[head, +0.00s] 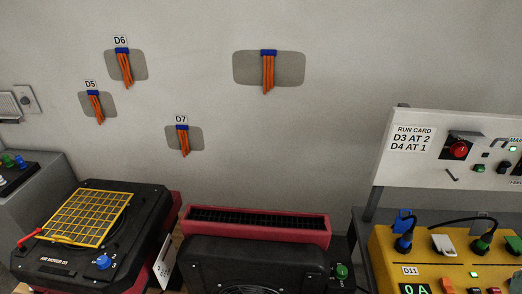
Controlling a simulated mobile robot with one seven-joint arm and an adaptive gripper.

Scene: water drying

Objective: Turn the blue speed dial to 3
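The blue speed dial (103,262) sits on the front right corner of the black air mover (60,262) labelled D3, at the lower left of the head view. Small pale marks stand around the dial; one to its right looks like a 3. Which mark the dial points at is too small to tell. The run card (411,139) on the right panel reads D3 AT 2 and D4 AT 1. My gripper is not in view.
A yellow grille (88,217) and a red lever (32,236) are on the air mover. A second dark unit (215,254) with a green knob (341,270) stands to the right, before a red-framed vent (300,228). A yellow box (440,252) with plugs stands at right.

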